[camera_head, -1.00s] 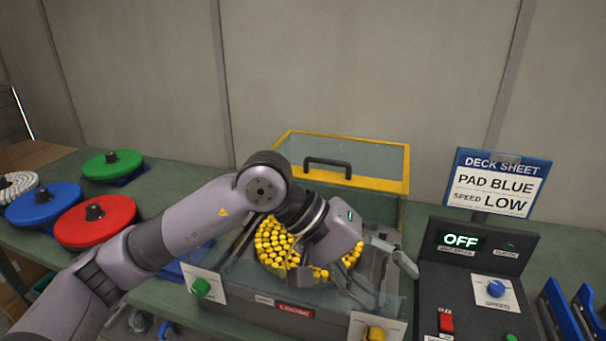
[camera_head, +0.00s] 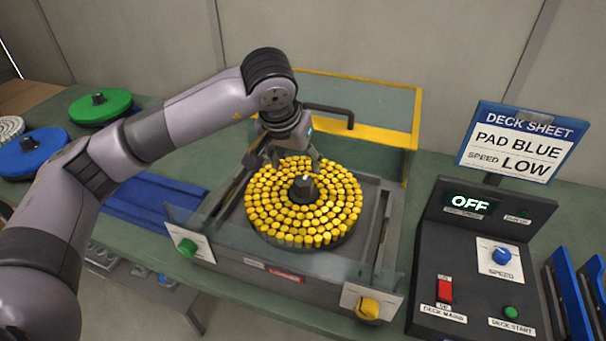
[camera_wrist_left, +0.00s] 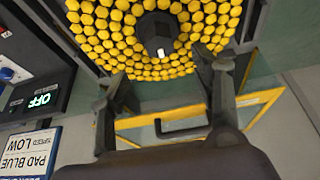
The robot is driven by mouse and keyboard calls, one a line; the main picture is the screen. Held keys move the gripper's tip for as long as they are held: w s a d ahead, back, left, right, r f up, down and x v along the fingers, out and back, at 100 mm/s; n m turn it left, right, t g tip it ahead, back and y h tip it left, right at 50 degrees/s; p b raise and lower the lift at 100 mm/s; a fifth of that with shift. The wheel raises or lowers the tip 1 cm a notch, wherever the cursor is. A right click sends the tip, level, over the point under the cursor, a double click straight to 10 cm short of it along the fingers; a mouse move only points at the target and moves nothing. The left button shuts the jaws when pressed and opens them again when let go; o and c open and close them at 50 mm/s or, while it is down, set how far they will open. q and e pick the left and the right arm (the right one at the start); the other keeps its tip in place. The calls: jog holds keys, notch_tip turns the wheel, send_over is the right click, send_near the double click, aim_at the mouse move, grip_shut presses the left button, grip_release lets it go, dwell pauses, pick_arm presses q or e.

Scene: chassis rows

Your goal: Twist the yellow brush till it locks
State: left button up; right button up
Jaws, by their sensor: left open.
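The yellow brush (camera_head: 282,219) is a round disc of yellow tufts with a dark hub (camera_head: 303,187) at its middle. It lies in the deck machine (camera_head: 232,245), whose front carries a small red label that is too blurred to read now. My left gripper (camera_head: 284,158) is at the far side of the brush, near its back edge. In the left wrist view its open fingers (camera_wrist_left: 164,88) point toward the brush (camera_wrist_left: 110,38) and hub (camera_wrist_left: 158,32), with nothing between them. My right gripper is not in view.
The deck's lid (camera_head: 370,105) stands open behind the brush. A control panel (camera_head: 475,270) reading OFF and a deck sheet sign (camera_head: 522,142) stand at right. Green (camera_head: 100,106) and blue (camera_head: 30,153) discs lie at left. A green knob (camera_head: 187,247) and yellow knob (camera_head: 368,308) flank the front.

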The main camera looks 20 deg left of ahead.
aim_at(303, 181)
pick_arm(q)
jog(key=p+x, duration=0.1)
jog(key=x, duration=0.4)
jog(key=shift+f, duration=0.15)
jog(key=p+x, duration=0.1)
jog(key=x, duration=0.2)
jog(key=shift+w+f, duration=0.2)
jog(key=shift+f, duration=0.15)
jog(key=shift+w+f, duration=0.25)
jog(key=shift+f, duration=0.35)
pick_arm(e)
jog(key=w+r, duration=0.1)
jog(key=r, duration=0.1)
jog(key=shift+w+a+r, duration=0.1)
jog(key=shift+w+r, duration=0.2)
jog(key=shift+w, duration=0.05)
pick_arm(q)
jog(key=shift+c, duration=0.3)
grip_shut()
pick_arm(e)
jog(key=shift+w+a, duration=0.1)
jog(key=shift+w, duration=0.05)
